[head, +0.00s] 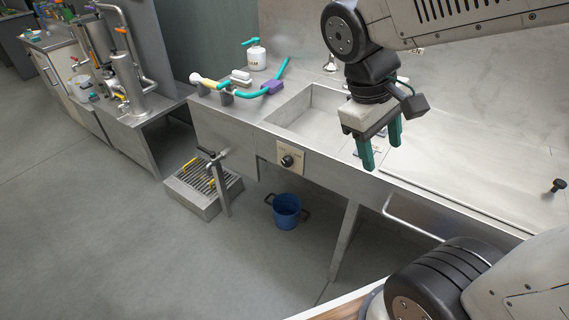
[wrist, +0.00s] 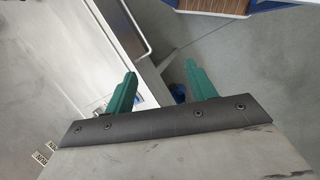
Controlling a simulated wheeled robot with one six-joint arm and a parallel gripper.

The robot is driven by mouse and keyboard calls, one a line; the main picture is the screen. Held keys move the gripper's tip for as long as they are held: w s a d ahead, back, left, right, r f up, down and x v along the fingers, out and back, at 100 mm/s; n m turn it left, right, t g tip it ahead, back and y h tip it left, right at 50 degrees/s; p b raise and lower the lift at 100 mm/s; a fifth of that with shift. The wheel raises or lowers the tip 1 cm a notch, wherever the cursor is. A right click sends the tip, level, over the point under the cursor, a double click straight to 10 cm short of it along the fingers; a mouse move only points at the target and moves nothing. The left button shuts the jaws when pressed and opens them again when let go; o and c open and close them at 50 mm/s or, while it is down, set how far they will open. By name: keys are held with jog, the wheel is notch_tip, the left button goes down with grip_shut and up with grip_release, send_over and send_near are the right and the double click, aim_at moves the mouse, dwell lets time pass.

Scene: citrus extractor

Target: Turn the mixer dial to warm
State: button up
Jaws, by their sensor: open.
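The mixer dial (head: 287,161) is a small dark round knob on a pale plate (head: 291,157) on the front face of the steel sink counter. The markings on the plate are too small to read. My gripper (head: 381,160) has green fingers pointing down, above the counter's front edge, to the right of the dial and apart from it. In the wrist view my gripper (wrist: 160,85) shows two spread green fingers with nothing between them. The dial cannot be made out in the wrist view.
A steel sink basin (head: 318,117) lies behind the dial. A bar handle (head: 412,220) sticks out from the counter front, right of my gripper. A blue bucket (head: 287,211) and a grated step (head: 203,187) stand on the floor below. The floor at the left is clear.

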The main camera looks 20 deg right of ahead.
jog(key=w+f+n+h, duration=0.5)
jog(key=w, duration=0.4)
jog(key=w+f+n+h, duration=0.5)
jog(key=w, duration=0.4)
jog(key=n+t+h, duration=0.1)
jog(key=n+t, duration=1.1)
jog(key=n, duration=0.2)
send_near(285, 164)
jog(key=x, duration=0.8)
jog(key=shift+w+d+r, duration=0.1)
jog(key=shift+w+d, duration=0.1)
jog(key=shift+d, duration=0.15)
jog(key=c, duration=1)
jog(key=shift+a, duration=0.2)
jog(key=shift+d, duration=0.15)
